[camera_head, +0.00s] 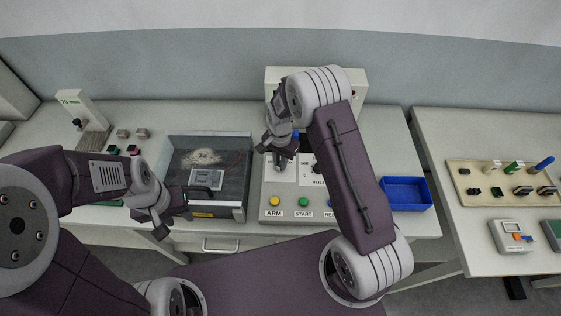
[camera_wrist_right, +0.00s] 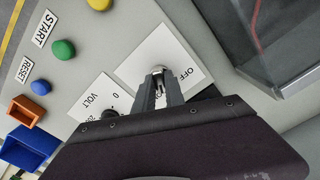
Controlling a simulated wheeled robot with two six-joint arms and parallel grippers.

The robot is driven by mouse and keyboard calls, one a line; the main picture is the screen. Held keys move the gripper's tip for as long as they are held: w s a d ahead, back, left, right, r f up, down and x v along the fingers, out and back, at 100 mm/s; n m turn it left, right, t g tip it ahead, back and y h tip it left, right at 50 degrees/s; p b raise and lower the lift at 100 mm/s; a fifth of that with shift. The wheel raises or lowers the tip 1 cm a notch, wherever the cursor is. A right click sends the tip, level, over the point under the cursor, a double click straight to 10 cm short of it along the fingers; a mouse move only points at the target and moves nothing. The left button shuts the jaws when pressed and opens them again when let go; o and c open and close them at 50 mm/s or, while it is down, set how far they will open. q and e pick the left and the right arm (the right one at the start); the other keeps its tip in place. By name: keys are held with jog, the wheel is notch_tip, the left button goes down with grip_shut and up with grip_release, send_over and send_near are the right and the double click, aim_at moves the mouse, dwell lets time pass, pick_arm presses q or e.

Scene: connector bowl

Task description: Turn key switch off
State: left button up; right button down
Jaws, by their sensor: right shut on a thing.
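The key switch (camera_wrist_right: 157,69) shows in the right wrist view as a small metal part on a white plate (camera_wrist_right: 185,55) marked OFF; the rest of its lettering is partly hidden by my fingers. My right gripper (camera_wrist_right: 161,88) is shut on the key switch. In the head view, my right gripper (camera_head: 279,152) reaches down onto the control panel (camera_head: 267,190), and its arm covers part of the panel. My left gripper (camera_head: 160,224) hangs at the left, in front of the dark clear-lidded box, away from the switch; its jaw opening is unclear.
The panel has a yellow ARM button (camera_head: 275,201), a green START button (camera_head: 303,202) and a VOLT dial (camera_wrist_right: 110,113). The dark box (camera_head: 215,160) stands left of the panel. A blue bin (camera_head: 405,193) is at its right. Another table (camera_head: 490,220) holds connectors.

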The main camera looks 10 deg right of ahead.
jog(key=n, duration=0.7)
jog(key=shift+w+r, duration=0.15)
jog(key=n, duration=0.4)
jog(key=shift+n, duration=1.8)
jog(key=c, duration=1.5)
grip_release()
jog(key=shift+o, duration=0.5)
